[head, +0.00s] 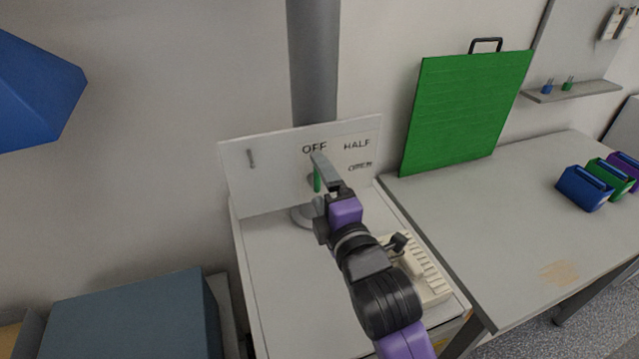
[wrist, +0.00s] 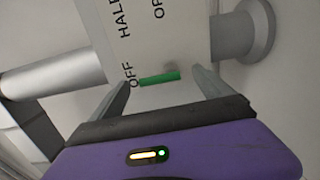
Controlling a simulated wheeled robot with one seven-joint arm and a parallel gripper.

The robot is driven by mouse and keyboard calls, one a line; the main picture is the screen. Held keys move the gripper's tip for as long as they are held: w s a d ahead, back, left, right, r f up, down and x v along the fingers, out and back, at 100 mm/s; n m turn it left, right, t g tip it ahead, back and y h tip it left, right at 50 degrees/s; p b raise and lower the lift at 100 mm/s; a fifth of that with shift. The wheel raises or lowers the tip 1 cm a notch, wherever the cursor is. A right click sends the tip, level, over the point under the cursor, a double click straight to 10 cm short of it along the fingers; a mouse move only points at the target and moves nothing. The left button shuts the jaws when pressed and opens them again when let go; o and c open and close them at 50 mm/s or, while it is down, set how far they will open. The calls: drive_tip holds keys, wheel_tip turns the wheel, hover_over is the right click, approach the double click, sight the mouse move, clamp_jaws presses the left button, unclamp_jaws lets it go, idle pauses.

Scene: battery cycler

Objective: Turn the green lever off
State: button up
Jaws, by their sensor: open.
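The green lever (head: 317,181) is on a white upright panel (head: 262,185) marked OFF, HALF and OPEN. It stands upright directly below the word OFF, partly covered by my gripper in the head view. In the wrist view the lever (wrist: 159,78) runs crosswise, one end beside OFF. My gripper (head: 320,163) is open in front of the panel. In the wrist view the two fingertips (wrist: 161,77) are spread, one on each side of the lever's ends, with gaps visible. I cannot tell the depth between the fingertips and the lever.
A grey pipe (head: 313,60) rises behind the panel, with a round flange (head: 304,216) below. A cream rack (head: 427,275) sits on the stand to the right. A green board (head: 465,110) leans at the wall. A dark blue-grey box (head: 125,320) is lower left.

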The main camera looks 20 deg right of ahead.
drive_tip(key=s+b, duration=0.1)
drive_tip(key=s, duration=0.6)
idle(0.4)
